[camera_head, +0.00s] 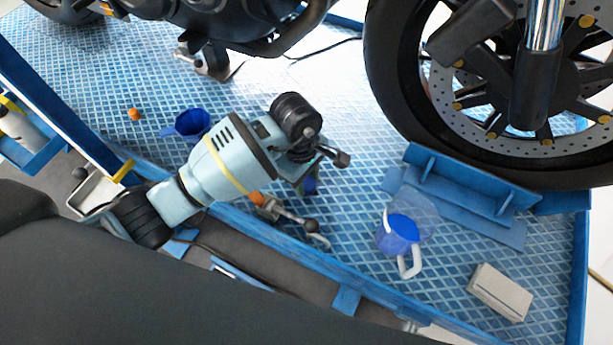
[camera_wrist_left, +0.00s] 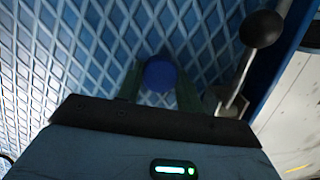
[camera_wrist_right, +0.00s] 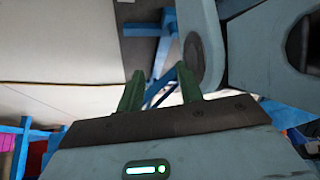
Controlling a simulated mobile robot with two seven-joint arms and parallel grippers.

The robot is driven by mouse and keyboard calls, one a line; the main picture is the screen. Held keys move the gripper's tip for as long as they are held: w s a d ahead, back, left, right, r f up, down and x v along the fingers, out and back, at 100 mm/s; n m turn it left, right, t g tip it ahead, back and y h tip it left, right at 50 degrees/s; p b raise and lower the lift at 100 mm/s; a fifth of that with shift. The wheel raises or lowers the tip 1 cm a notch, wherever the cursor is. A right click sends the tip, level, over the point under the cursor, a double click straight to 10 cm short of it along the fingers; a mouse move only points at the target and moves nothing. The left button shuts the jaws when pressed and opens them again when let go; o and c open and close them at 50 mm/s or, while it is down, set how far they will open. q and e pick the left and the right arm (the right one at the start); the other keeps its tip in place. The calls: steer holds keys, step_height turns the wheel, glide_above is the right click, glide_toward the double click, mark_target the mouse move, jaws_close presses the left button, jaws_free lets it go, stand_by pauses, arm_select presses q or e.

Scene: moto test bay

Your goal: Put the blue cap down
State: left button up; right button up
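The blue cap (camera_wrist_left: 160,75) sits between the two green fingers of my left gripper (camera_wrist_left: 159,84) in the left wrist view, with a finger against each side. In the head view the left gripper (camera_head: 306,186) points down at the blue patterned platform, and the cap (camera_head: 311,186) shows partly behind the gripper. I cannot tell whether the cap touches the platform. My right gripper (camera_wrist_right: 160,85) is open and empty in the right wrist view, away from the platform; it does not show in the head view.
A blue-topped jug (camera_head: 399,237), a pale block (camera_head: 500,291), a blue funnel-like cup (camera_head: 190,124) and a small orange piece (camera_head: 134,114) stand around. A motorcycle wheel (camera_head: 400,120) sits behind a blue chock (camera_head: 460,190).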

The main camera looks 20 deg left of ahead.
arm_select(q)
steer(key=o, duration=0.4)
steer(key=shift+o, duration=0.2)
steer(key=shift+r, duration=0.5)
step_height(320, 180, up, 11)
steer(key=a+p, duration=0.1)
steer(key=p, duration=0.1)
steer(key=shift+w+a, duration=0.2)
steer(key=shift+w, duration=0.05)
